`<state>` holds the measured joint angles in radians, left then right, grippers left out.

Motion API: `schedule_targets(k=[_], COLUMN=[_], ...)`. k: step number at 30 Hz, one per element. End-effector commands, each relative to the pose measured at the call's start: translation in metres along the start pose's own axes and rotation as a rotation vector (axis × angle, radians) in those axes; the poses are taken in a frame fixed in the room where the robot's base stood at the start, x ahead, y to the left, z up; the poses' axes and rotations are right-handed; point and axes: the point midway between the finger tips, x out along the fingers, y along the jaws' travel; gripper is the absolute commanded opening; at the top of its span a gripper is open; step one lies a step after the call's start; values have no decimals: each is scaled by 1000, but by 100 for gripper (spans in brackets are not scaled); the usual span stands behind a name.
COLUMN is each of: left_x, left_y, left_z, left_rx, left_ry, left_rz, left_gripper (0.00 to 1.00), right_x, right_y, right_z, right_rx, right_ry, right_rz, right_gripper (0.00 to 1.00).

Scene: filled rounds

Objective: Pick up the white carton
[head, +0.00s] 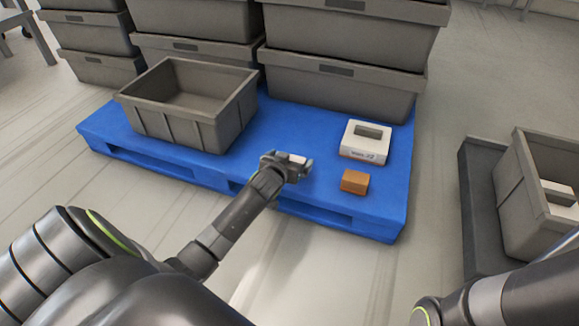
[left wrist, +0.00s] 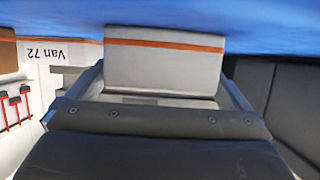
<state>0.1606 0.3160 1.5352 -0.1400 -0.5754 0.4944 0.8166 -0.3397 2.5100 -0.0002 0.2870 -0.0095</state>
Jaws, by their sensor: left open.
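A small white carton (head: 297,158) with an orange stripe stands on the blue pallet (head: 325,185), partly hidden by my left gripper (head: 287,164). In the left wrist view the carton (left wrist: 163,66) lies between the two fingers of my left gripper. The fingers are open, one at each side of it; I cannot tell whether either touches it. My right arm shows at the lower right of the head view, but its gripper is out of the picture.
A white box (head: 364,143) labelled "Van 72" with a dark recess in its top and a brown box (head: 355,182) stand to the right on the pallet. An open grey crate (head: 172,125) and stacked crates stand behind. Another crate (head: 520,205) holds something white.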

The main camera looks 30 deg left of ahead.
Motion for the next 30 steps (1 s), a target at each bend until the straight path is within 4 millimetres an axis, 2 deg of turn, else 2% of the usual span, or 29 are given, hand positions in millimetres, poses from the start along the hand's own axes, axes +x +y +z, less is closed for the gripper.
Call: schedule_targets(k=[1, 11, 20, 23, 30], left_x=[0, 0, -2, -6, -21], left_y=[0, 0, 0, 0, 0], left_z=[0, 0, -4, -14, -51], left_rx=[0, 0, 0, 0, 0], left_ry=[0, -1, 1, 2, 3], left_rz=[0, 0, 0, 1, 0], left_gripper=[100, 57, 57, 57, 57], right_x=[1, 1, 2, 8, 34], right_y=[0, -1, 0, 0, -6], right_z=[0, -1, 2, 5, 14], right_rx=[1, 1, -5, -9, -18], right_ry=[2, 4, -2, -2, 19], right_rz=[-1, -5, -5, -7, -39], right_gripper=[0, 0, 0, 0, 0])
